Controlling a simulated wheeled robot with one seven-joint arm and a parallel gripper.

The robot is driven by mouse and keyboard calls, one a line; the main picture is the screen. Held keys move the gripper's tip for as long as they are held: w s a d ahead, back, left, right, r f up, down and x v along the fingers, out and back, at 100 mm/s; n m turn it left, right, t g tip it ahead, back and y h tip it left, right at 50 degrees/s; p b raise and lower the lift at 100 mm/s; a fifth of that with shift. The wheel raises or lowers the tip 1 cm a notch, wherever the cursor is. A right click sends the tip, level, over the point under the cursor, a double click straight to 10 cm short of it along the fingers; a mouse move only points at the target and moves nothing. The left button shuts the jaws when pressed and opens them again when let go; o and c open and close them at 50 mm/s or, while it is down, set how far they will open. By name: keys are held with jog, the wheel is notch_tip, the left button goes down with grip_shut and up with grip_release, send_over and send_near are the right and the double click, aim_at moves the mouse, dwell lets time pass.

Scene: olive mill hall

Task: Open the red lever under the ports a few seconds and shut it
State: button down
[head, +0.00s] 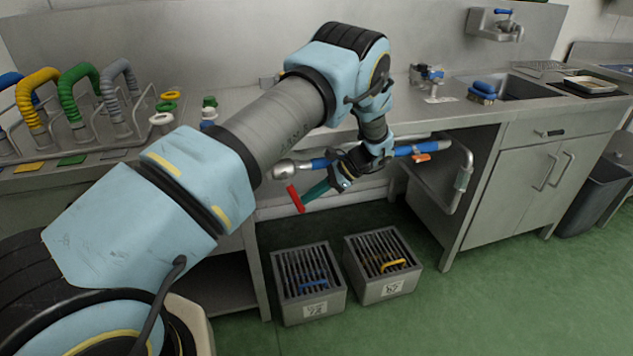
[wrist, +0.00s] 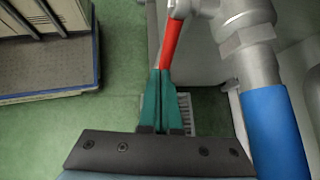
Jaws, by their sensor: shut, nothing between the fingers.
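The red lever (head: 296,199) hangs down at a slant from a silver valve (head: 284,168) on the pipe under the counter. In the wrist view the red lever (wrist: 172,42) runs down from the metal valve body (wrist: 245,35) to my fingertips. My gripper (head: 308,196) has green fingers and is shut and empty, with its tips right beside the lever in the head view. In the wrist view my gripper (wrist: 166,76) shows its fingers together at the lever's lower end. I cannot tell whether they touch it. My arm hides part of the pipe.
The pipe has blue sleeves (head: 403,150) and an orange handle (head: 422,158) to the right. Two grey grated boxes, one with a blue handle (head: 314,283) and one with a yellow handle (head: 393,265), stand on the green floor below. Coloured hoses (head: 80,92) stand on the counter at left.

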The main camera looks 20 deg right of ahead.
jog(key=shift+w+a+f+y+b, duration=0.1)
jog(key=shift+a+f+y+b, duration=0.65)
jog(key=shift+a+y+b, duration=0.25)
jog(key=shift+d, duration=0.15)
